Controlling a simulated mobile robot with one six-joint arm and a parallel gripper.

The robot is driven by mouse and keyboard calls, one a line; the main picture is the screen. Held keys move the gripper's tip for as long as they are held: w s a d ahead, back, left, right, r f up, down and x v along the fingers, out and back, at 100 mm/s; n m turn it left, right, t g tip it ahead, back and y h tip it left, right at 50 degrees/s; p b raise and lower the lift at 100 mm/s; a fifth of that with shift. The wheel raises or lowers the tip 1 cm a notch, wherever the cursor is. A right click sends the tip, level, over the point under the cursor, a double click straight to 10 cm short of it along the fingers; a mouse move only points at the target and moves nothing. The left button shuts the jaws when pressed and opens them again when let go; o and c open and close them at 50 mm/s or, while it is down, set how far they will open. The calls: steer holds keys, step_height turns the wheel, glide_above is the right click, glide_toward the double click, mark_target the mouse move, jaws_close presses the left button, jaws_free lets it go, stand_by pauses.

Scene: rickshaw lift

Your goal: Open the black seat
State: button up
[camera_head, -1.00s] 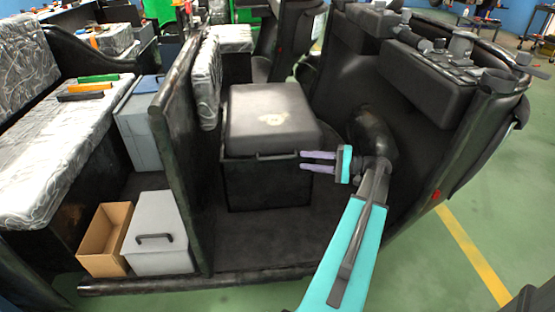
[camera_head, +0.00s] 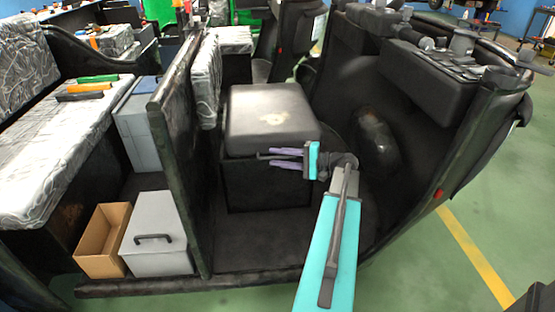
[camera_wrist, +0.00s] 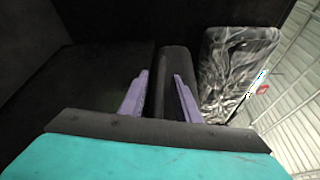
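The black seat (camera_head: 268,112) is a padded lid lying closed on a black box (camera_head: 265,185) in the middle of the cab. A thin handle (camera_head: 264,156) shows at its front edge. My gripper (camera_head: 275,158), with purple fingers, is at the front of the seat, level with the handle and pointing left. In the wrist view the fingers of my gripper (camera_wrist: 160,85) are spread apart. The dark band of the seat (camera_wrist: 175,65) shows beyond and between them. The handle cannot be made out there, and contact cannot be told.
A black upright panel (camera_head: 180,160) stands left of the seat. A dark front wall with controls (camera_head: 440,75) rises to the right. An open cardboard box (camera_head: 103,243) and a grey lidded box (camera_head: 158,235) stand at lower left. Dark floor lies clear before the seat.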

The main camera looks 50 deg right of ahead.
jaws_close()
steer(key=shift+a, duration=0.2)
steer(key=shift+d+r, duration=0.1)
steer(key=shift+r, duration=0.05)
